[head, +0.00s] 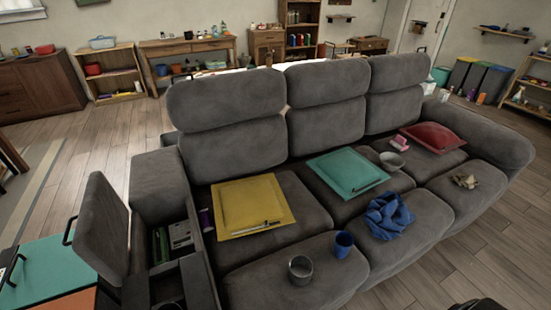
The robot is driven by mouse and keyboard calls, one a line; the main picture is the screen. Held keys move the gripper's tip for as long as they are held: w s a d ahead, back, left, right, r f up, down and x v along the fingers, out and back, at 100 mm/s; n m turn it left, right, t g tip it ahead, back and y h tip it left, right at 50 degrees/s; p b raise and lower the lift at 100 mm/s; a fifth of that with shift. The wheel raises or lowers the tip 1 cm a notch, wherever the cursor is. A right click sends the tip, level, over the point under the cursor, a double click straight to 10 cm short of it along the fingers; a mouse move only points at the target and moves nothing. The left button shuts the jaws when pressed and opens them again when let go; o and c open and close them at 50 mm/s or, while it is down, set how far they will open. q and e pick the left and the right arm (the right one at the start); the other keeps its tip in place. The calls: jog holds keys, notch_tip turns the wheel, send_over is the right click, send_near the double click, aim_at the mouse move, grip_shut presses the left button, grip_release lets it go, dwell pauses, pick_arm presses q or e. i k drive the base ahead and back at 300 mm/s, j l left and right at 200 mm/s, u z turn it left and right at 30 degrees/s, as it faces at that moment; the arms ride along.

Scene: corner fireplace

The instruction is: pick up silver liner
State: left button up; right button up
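A thin pen-like stick (257,228), dark with a pale part, lies on the front part of the yellow square (240,200) on the left seat. It may be the silver liner, but it is too small to be sure. A grey metallic cup (301,269) stands upright on the front left seat section, beside a blue cup (344,243). Neither of my grippers can be made out; a dark shape at the bottom right edge is cut off and unclear.
The grey sofa (330,265) fills the middle. A crumpled blue cloth (388,216), a red cushion (434,137) and a small tan item (465,181) lie on it. The left console (180,250) is open, its lid raised. Wooden floor is clear at right.

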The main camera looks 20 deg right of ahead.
aim_at(301, 267)
jog(key=l+z, duration=0.1)
jog(key=z, duration=0.35)
jog(key=l+z, duration=0.1)
jog(key=z, duration=0.4)
jog(key=l+u, duration=0.25)
jog(key=l, duration=0.3)
jog(key=l+u, duration=0.25)
jog(key=l, duration=0.35)
